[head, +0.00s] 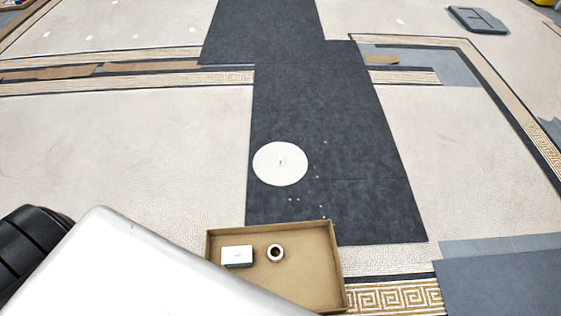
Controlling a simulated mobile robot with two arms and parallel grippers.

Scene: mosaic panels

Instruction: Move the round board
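The round board (280,164) is a flat white disc. It lies on the dark grey runner mat (335,130), towards the runner's near left edge. A small mark shows near its middle. Nothing is touching the board from above, and it is fully visible. Neither of my grippers shows in the head view. A large white and black part at the lower left looks like part of my own body.
A shallow brown tray (312,285) just nearer than the board holds a white box (237,255) and a tape roll (275,253). Tiny pieces (318,178) are scattered right of the board. A grey mat (500,285) lies lower right. The runner beyond the board is clear.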

